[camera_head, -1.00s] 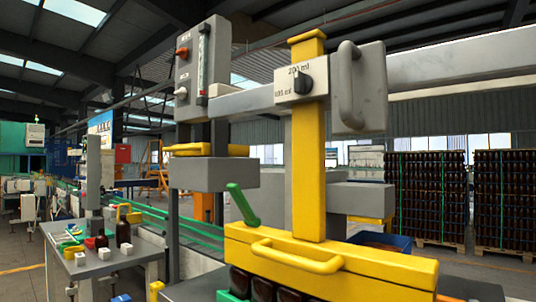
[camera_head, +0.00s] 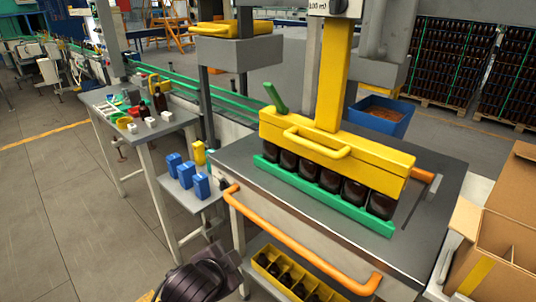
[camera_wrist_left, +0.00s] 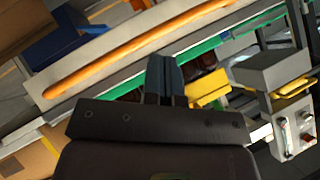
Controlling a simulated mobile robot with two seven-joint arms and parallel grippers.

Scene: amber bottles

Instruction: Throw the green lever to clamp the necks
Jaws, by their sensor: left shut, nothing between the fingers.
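The green lever (camera_head: 275,97) sticks up from the left end of the yellow clamp bar (camera_head: 335,145), tilted up and to the left. Below the bar, a row of dark amber bottles (camera_head: 329,180) stands in a green tray (camera_head: 325,203). The bar hides the bottle necks. My left gripper (camera_wrist_left: 164,65) is shut and empty in the left wrist view, with the orange rail (camera_wrist_left: 130,47) beyond it. A dark part of my arm shows at the bottom of the head view, well below and apart from the lever. My right gripper is out of view.
The orange rail (camera_head: 290,245) runs along the front of the grey worktable (camera_head: 235,160). A side shelf with blue blocks (camera_head: 187,175) stands to its left. A cardboard box (camera_head: 505,225) is at the right. A lower yellow crate (camera_head: 285,275) sits under the table.

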